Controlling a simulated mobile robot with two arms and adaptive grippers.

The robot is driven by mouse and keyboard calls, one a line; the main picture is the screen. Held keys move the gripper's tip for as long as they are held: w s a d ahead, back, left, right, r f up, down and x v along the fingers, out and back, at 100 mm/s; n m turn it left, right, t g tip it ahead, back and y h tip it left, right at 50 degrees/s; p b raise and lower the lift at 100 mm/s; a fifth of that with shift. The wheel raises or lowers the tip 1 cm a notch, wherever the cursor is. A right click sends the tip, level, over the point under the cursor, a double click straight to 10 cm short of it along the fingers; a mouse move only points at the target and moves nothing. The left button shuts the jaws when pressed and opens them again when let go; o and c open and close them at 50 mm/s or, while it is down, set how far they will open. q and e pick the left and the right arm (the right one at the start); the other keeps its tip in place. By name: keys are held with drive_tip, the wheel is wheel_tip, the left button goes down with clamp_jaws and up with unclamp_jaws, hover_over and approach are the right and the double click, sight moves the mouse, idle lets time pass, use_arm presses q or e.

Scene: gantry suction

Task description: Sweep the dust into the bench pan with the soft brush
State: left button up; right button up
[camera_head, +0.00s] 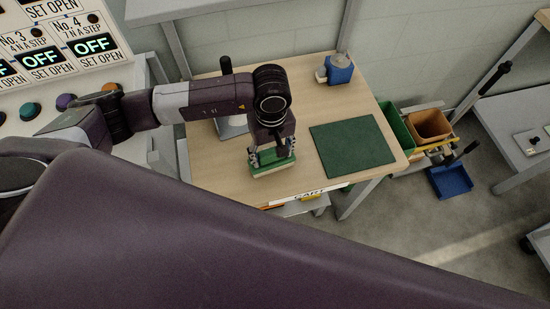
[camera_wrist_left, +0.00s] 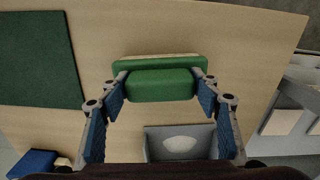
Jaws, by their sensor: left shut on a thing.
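My left gripper (camera_head: 272,154) is shut on the soft brush (camera_head: 273,168), which has a green body and a pale lower edge. In the left wrist view the brush (camera_wrist_left: 160,86) sits between my blue-padded fingers. It is low over the wooden bench, left of the green mat; I cannot tell if it touches the top. The grey bench pan (camera_head: 231,128) lies behind my left arm, partly hidden, its dark handle upright. In the wrist view the pan (camera_wrist_left: 157,151) has a pale patch (camera_wrist_left: 180,143) that looks like dust inside. No loose dust shows on the bench. My right gripper is out of view.
The green mat (camera_head: 354,147) lies on the bench (camera_head: 305,98), with a blue object (camera_head: 339,69) behind it. A control panel (camera_head: 60,50) stands at left. Bins (camera_head: 430,123) and a blue dustpan (camera_head: 450,180) are beyond the bench's right side. Bare wood surrounds the mat.

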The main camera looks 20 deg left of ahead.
use_arm(q)
drive_tip(key=shift+w+a+f+b, duration=0.2)
drive_tip(key=shift+w+a+b, duration=0.15)
drive_tip(key=shift+a+b, duration=0.15)
drive_tip(key=shift+w+a+r+b, duration=0.15)
drive_tip(key=shift+w+a+b, duration=0.4)
drive_tip(key=shift+a, duration=0.25)
drive_tip(key=shift+w+a+b, duration=0.85)
drive_tip(key=shift+a+b, duration=0.2)
drive_tip(key=shift+a, duration=0.05)
drive_tip(key=shift+w+a+b, duration=0.8)
drive_tip(key=shift+a+b, duration=0.2)
drive_tip(key=shift+a, duration=0.15)
drive_tip(key=shift+w+a+b, duration=0.85)
drive_tip(key=shift+a+b, duration=0.2)
drive_tip(key=shift+a, duration=0.05)
drive_tip(key=shift+r, duration=0.15)
wheel_tip(320, 180, up, 7)
drive_tip(key=p, duration=0.3)
